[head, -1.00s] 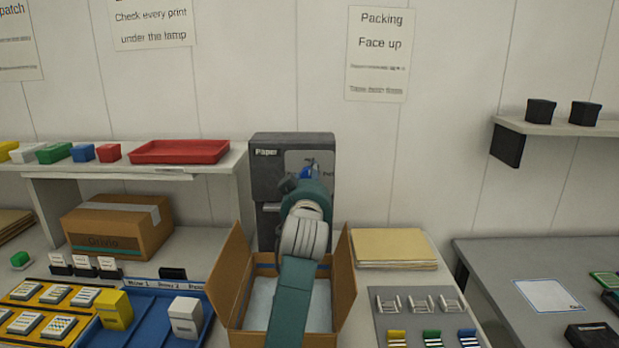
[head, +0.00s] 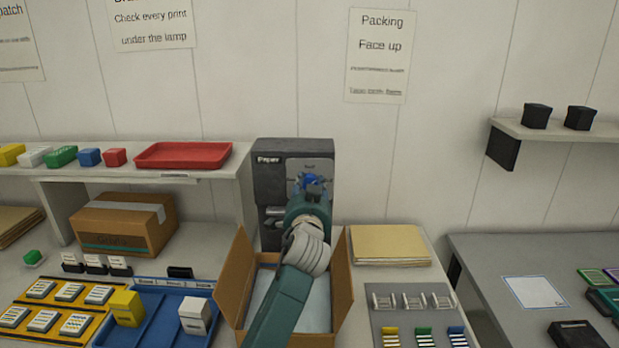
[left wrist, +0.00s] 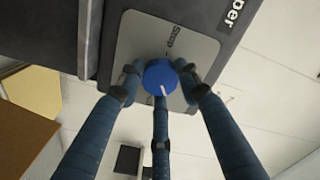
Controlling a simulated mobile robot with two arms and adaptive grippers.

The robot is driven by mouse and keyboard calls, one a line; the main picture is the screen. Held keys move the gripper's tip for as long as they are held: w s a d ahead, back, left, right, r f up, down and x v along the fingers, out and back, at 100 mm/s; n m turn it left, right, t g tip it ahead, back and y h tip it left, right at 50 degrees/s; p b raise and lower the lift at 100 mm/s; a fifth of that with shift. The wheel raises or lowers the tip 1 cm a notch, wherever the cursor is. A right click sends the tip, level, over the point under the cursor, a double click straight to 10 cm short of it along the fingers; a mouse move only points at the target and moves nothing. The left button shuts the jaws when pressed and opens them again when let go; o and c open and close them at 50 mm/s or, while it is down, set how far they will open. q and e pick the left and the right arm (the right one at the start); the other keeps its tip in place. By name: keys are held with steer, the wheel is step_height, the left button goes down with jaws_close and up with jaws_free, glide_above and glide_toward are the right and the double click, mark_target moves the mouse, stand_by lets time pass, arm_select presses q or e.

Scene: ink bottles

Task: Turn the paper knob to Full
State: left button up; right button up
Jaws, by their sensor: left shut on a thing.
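The paper unit is a dark grey box (head: 268,175) marked "Paper", with a light grey dial plate (head: 322,166). Its round blue knob (head: 311,179) is partly hidden by my left gripper (head: 311,184) in the head view. In the left wrist view the knob (left wrist: 158,76) sits between the three fingers of my left gripper (left wrist: 160,84), which is shut on it. A white pointer mark on the knob points toward the bottom of that view, away from a label that seems to read "Stop". The other plate labels are too small or hidden to read. My right gripper is out of view.
An open carton (head: 241,285) stands below my left arm. A shelf with a red tray (head: 183,155) is at left, above a closed box (head: 123,223). Card stacks (head: 388,245) and a grey rack board (head: 412,318) lie right of the carton.

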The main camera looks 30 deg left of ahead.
arm_select(q)
steer(key=m+p, duration=0.2)
steer(key=r+m+p, duration=0.1)
steer(key=m, duration=0.2)
steer(key=shift+r+p, duration=0.1)
steer(key=shift+p, duration=0.25)
steer(key=shift+d+f+m+p, duration=0.15)
steer(key=shift+m+p, duration=0.5)
steer(key=shift+m, duration=0.65)
steer(key=shift+w+f, duration=0.1)
steer(key=o, duration=1.1)
steer(key=shift+o, duration=0.3)
steer(key=shift+d+f, duration=0.1)
steer(key=shift+w+d, duration=0.1)
steer(key=shift+f, duration=0.1)
